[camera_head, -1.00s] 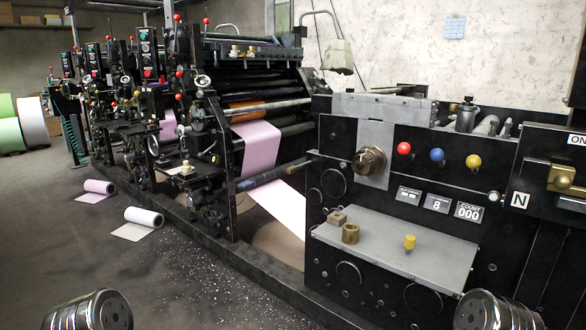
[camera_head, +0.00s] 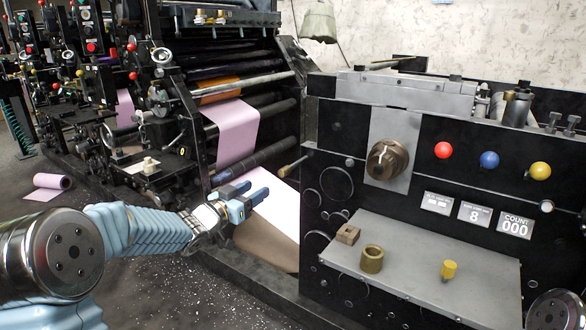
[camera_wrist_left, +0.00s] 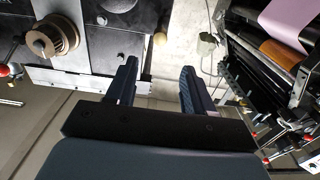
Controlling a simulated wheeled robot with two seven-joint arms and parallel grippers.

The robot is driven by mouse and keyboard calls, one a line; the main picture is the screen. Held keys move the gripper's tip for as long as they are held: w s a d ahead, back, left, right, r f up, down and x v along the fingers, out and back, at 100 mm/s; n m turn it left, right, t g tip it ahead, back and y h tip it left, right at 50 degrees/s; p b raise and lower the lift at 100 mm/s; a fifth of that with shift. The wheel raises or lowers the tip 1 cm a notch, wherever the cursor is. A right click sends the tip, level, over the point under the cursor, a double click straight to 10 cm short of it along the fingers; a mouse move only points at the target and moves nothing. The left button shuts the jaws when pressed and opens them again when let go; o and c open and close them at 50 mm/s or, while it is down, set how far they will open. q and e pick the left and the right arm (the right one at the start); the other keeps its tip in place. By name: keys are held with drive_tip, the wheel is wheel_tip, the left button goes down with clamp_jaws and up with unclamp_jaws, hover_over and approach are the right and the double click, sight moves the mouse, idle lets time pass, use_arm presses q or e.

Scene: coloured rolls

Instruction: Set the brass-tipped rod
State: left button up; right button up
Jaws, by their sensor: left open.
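A rod with a brass-coloured tip (camera_head: 285,171) sticks out to the left from the side of the black machine panel. It also shows as a small brass knob in the left wrist view (camera_wrist_left: 160,38). My left gripper (camera_head: 250,191) is open and empty, with blue fingers, just left of and a little below the tip in the head view. In the left wrist view the tip appears beyond the gap between the fingers (camera_wrist_left: 159,68), apart from both. My right gripper is out of view.
The panel carries a large brass knob (camera_head: 388,159) and red (camera_head: 443,150), blue (camera_head: 489,159) and yellow (camera_head: 540,171) balls. A grey shelf (camera_head: 415,266) holds a small block, a brass ring and a yellow peg. Press rollers with pink web (camera_head: 235,130) stand behind the gripper.

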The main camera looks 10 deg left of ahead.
sight(281, 174)
use_arm(q)
drive_tip(key=p+x, duration=0.2)
drive_tip(key=x, duration=1.1)
drive_tip(key=shift+f, duration=0.15)
clamp_jaws()
